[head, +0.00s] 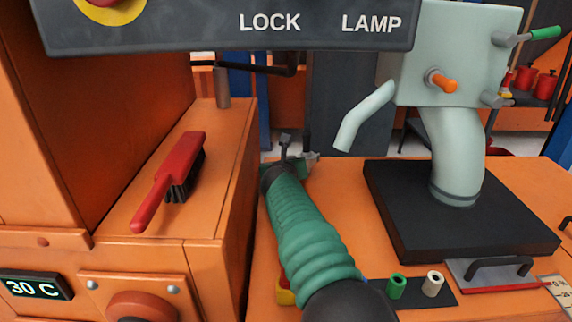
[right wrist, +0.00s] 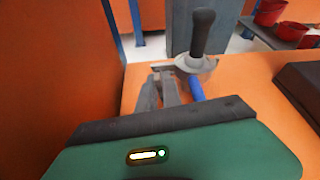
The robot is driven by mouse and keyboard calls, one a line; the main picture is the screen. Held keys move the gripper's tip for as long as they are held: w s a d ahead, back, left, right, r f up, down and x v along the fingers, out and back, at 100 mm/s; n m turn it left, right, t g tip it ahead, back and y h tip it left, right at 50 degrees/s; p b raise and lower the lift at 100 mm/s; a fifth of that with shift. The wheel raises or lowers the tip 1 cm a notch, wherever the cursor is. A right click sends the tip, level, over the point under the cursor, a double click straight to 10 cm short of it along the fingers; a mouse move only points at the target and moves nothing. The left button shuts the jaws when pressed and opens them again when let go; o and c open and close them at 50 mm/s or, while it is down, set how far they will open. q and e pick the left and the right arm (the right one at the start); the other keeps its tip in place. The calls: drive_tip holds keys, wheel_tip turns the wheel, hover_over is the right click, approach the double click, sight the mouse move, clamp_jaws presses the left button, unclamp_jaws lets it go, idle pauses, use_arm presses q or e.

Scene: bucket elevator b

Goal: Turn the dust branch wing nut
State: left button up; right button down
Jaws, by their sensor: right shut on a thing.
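My right gripper (head: 298,153) is at the far end of my green arm, low over the orange deck beside the orange cabinet. In the right wrist view its dark fingers (right wrist: 160,90) are close together, shut on a small part at a grey fitting. The part, taken as the wing nut, is mostly hidden between the fingers. The grey fitting (right wrist: 196,65) has an upright black handle (right wrist: 203,32) on top and a blue piece (right wrist: 196,89) below, just right of the fingers. The black handle also shows in the head view (head: 307,142). My left gripper is not in view.
A pale green housing (head: 455,55) with an orange knob (head: 441,80) stands on a black base (head: 460,225) to the right. A red brush (head: 170,180) lies on the orange cabinet (head: 215,200) to the left. A LOCK LAMP panel (head: 200,25) hangs across the top.

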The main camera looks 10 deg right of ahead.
idle(0.3)
drive_tip(key=shift+a+n+h, duration=0.1)
drive_tip(key=shift+n+h, duration=0.2)
drive_tip(key=shift+n, duration=0.2)
drive_tip(key=c, duration=1.6)
unclamp_jaws()
drive_tip(key=shift+o, duration=0.2)
